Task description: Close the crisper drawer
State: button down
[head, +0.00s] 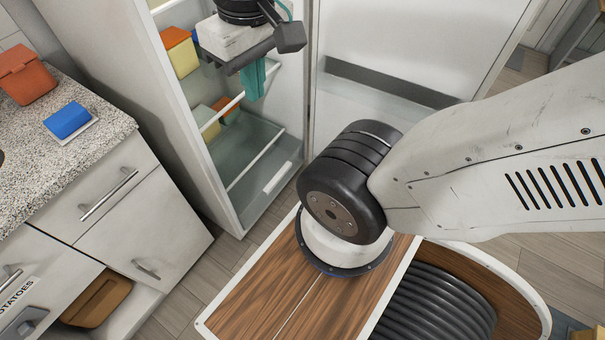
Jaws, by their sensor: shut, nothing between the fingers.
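The crisper drawer (245,145) is a clear, greenish bin at the bottom of the open fridge. Its pale front rim and white handle (277,178) face the lower right. The bin's top shows open in front of the shelf edge above it, so it appears pulled out; how far is hard to tell. My gripper (254,88) is at the fridge opening, above the drawer and apart from its handle. Its teal fingers point down and are shut, with nothing seen between them. The gripper body hides part of the upper shelves.
The fridge door (400,60) stands open on the right. Yellow and orange packages (180,50) sit on a fridge shelf. A counter (60,150) on the left holds an orange container (25,75) and a blue item (67,120). Floor shows between cabinets and my base.

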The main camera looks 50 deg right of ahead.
jog(key=w+d+f+m+y, duration=0.4)
jog(key=w+d+f+m, duration=0.15)
jog(key=f, duration=0.45)
jog(key=w+d+f+m+y, duration=0.35)
jog(key=w+f+m, duration=0.2)
jog(key=f, duration=0.55)
jog(key=w+d+f+m+y, duration=0.45)
jog(key=w+f, duration=0.25)
jog(key=f, duration=0.3)
jog(key=s+d+f+m+t+h, duration=0.1)
jog(key=d+f+m+t+h, duration=0.3)
jog(key=f, duration=0.8)
jog(key=s+d+f+m+t+h, duration=0.1)
jog(key=s+d+f+m+t, duration=0.1)
jog(key=f+m, duration=0.75)
jog(key=s+d+f+m+t+h, duration=0.1)
jog(key=d+f+m+t+h, duration=0.2)
jog(key=f, duration=1.2)
jog(key=m+g+h, duration=0.1)
jog(key=m+h, duration=0.2)
send_near(279, 180)
jog(key=s+f+x, duration=0.1)
jog(key=x, duration=0.4)
jog(key=shift+w, duration=0.8)
